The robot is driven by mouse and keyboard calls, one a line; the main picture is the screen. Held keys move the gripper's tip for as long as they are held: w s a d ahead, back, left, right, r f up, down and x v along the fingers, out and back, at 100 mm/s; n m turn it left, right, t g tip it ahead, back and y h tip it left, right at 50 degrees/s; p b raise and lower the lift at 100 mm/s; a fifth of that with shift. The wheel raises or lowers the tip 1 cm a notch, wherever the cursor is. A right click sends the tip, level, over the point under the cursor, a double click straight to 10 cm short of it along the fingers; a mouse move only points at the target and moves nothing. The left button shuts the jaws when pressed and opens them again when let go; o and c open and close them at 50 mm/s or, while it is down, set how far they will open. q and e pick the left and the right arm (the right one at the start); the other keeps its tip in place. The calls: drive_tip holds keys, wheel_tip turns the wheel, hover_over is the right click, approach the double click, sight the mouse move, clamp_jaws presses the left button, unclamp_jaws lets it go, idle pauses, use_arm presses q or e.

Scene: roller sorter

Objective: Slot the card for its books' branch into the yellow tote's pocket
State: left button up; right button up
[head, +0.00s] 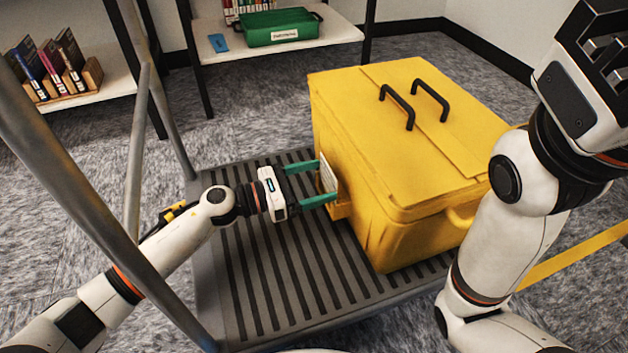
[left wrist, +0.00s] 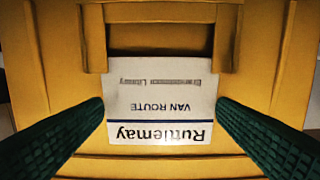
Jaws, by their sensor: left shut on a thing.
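The yellow tote (head: 400,150) stands closed on the grey slatted deck. Its pocket (head: 338,211) is low on the side facing my left arm; the pocket frame (left wrist: 160,13) also shows in the left wrist view. My left gripper (head: 324,184) is shut on the white card (head: 328,174), its green fingers on the card's two side edges. In the left wrist view the card (left wrist: 160,105) reads "Ruttlemay" and "VAN ROUTE" upside down, with a dark blue stripe. The card's pocket end lies between the frame's side pieces, partly in shadow; how deep it sits is unclear. My right gripper's fingers are out of view.
The deck (head: 262,300) has metal uprights (head: 137,150) near my left arm. Behind, a shelf holds a green tote (head: 268,30) and a blue card (head: 218,43); books (head: 50,68) stand on another shelf. A yellow strip (head: 575,255) crosses the floor at right.

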use_arm(q)
drive_tip(key=shift+f+b, duration=0.55)
drive_tip(key=shift+f, duration=0.1)
drive_tip(key=o, duration=1)
drive_tip(key=shift+c, duration=0.2)
drive_tip(key=p+v, duration=0.4)
drive_tip(key=v, duration=0.8)
